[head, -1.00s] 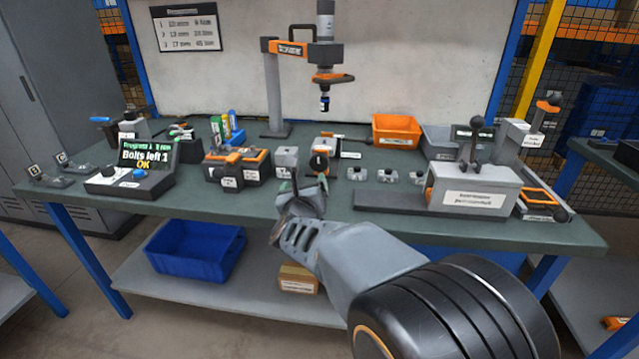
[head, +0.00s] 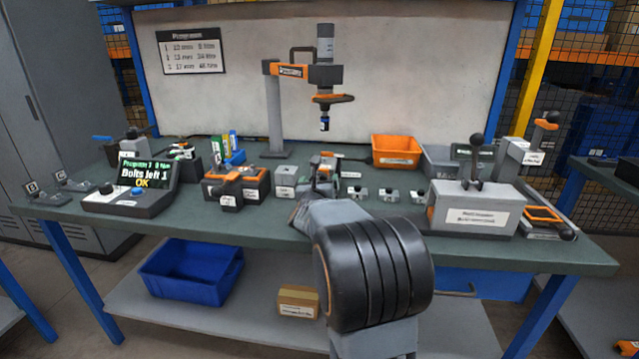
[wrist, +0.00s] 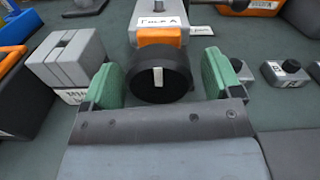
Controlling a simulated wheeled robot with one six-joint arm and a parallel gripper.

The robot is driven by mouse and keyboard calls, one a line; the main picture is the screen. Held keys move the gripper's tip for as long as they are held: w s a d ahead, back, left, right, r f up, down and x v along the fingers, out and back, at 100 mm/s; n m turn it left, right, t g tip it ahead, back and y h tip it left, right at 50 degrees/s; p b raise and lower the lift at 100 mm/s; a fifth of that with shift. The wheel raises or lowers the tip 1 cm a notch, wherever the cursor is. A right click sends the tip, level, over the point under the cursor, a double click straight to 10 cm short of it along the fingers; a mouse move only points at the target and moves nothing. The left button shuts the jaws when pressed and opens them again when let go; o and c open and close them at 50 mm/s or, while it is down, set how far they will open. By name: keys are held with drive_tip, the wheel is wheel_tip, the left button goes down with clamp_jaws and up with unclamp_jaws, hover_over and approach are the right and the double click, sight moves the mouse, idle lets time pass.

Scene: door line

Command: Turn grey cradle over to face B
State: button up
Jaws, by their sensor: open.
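The grey cradle (wrist: 160,22) stands at the top of the wrist view, with a label that seems to read face A. An orange band and a round black knob with a white mark (wrist: 158,77) are on its near side. My gripper (wrist: 160,82) is open, its two green pads to the left and right of the knob, with gaps showing. In the head view, the cradle (head: 325,162) is mid-bench, partly hidden behind my arm. My fingertips are hard to make out there.
A grey slotted block (wrist: 70,60) stands close left of my gripper. Small grey blocks with black knobs (head: 388,194) sit to the right. An orange-topped fixture (head: 238,184) is at left, a large grey lever box (head: 475,207) at right. The screwdriver (head: 325,75) hangs above and behind.

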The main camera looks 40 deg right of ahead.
drive_tip(key=shift+w+d, duration=0.3)
drive_tip(key=shift+w, duration=0.05)
drive_tip(key=shift+c, duration=0.4)
drive_tip(key=c, duration=0.8)
drive_tip(key=shift+c, duration=0.2)
